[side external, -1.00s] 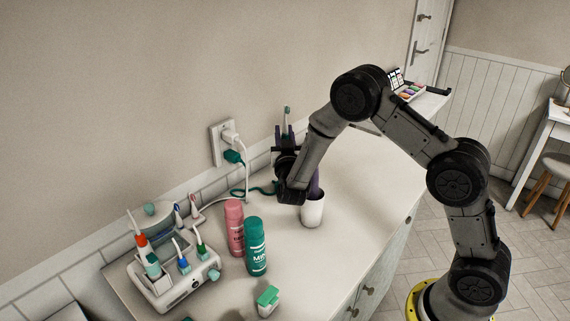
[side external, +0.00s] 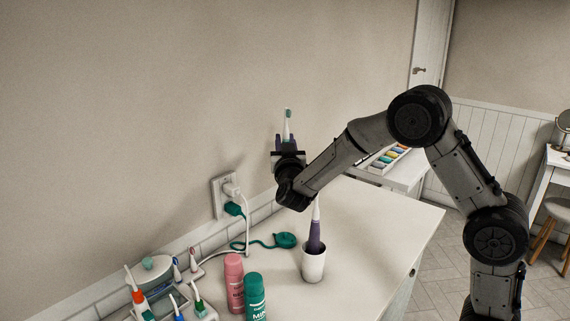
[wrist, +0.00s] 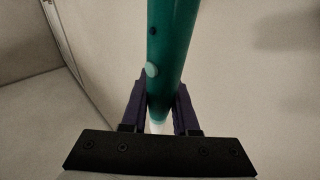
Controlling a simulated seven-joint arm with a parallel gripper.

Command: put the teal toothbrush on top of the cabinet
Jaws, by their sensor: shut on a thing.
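My gripper (side external: 287,143) points upward and is shut on the teal toothbrush (side external: 288,125). In the side view its pale neck and small head with teal bristles stand up above the fingers. The wrist view shows its teal handle (wrist: 172,45) between the dark fingers, with a pale part below the grip. The gripper is raised in front of the wall, above the white cabinet (side external: 372,235), and the toothbrush is clear of the cabinet top. The rest of the brush is hidden by the gripper in the side view.
A white cup (side external: 314,265) holding a purple-handled brush stands on the cabinet. Pink (side external: 234,282) and green cans (side external: 255,295), a brush station (side external: 165,305) and a green-ended cable (side external: 285,240) are to its left. The cabinet top right of the cup is clear.

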